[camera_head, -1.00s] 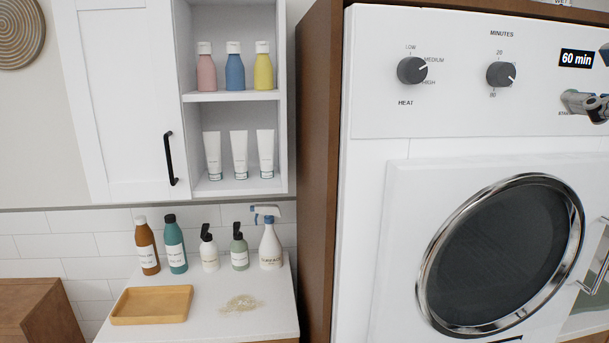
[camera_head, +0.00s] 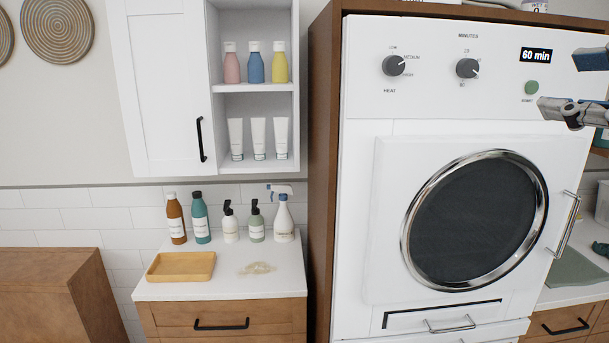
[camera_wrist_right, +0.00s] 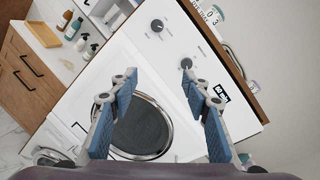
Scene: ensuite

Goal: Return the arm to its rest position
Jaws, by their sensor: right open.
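My right gripper (camera_head: 580,84) shows at the right edge in the head view, in front of the dryer's upper right corner. In the right wrist view my right gripper (camera_wrist_right: 161,95) has its two blue-padded fingers wide apart with nothing between them. The white dryer (camera_head: 365,220) stands beyond it, its round door (camera_head: 478,220) shut. A green button (camera_head: 531,88) shows just left of the gripper, and the display reads 60 min. The gripper looks apart from the panel. My left gripper is out of view.
A counter (camera_head: 220,289) at left holds several bottles, a wooden tray (camera_head: 181,266) and a beige spill (camera_head: 257,268). A wall cabinet (camera_head: 158,90) hangs above. The dryer door handle (camera_head: 564,226) sticks out at right. A brown cabinet (camera_head: 50,295) stands at lower left.

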